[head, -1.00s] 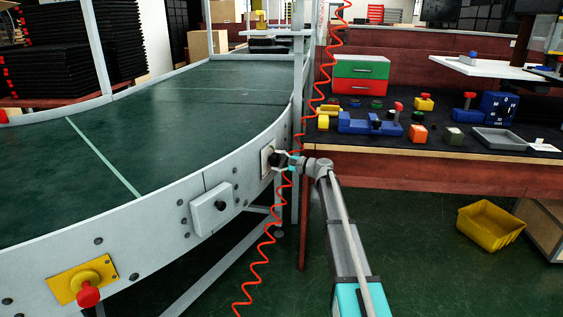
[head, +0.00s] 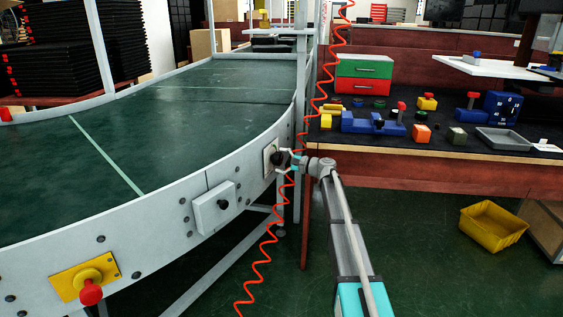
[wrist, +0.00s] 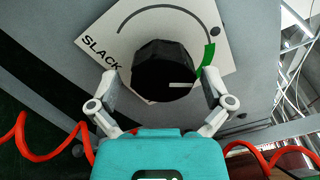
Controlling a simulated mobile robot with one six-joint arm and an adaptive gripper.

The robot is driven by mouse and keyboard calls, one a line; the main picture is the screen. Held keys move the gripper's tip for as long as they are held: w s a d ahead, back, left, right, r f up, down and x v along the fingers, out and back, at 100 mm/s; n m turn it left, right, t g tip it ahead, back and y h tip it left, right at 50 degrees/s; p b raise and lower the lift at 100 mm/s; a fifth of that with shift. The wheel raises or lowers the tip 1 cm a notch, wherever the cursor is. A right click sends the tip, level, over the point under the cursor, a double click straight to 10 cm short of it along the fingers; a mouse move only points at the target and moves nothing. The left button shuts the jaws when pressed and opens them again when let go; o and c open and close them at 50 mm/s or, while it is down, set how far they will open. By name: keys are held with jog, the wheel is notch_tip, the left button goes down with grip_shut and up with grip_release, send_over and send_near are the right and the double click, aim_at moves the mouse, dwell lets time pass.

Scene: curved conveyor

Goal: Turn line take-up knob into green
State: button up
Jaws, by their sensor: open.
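The take-up knob (wrist: 150,72) is black and faceted, on a white plate (wrist: 205,18) printed SLACK. A dark arc curves around it and ends in a green segment (wrist: 207,57) at the right. The knob's white pointer mark lies at its lower right and points right, a little below the green segment in the wrist view. My gripper (wrist: 160,82) is open, one finger on each side of the knob; I cannot tell whether either touches it. In the head view, my gripper (head: 289,160) is at the knob (head: 277,158) on the conveyor's side wall.
A red coiled hose (head: 265,245) hangs close by my gripper. A workbench (head: 420,165) stands to the right.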

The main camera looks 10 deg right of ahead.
jog(key=v, duration=1.1)
jog(key=shift+s+d, duration=0.3)
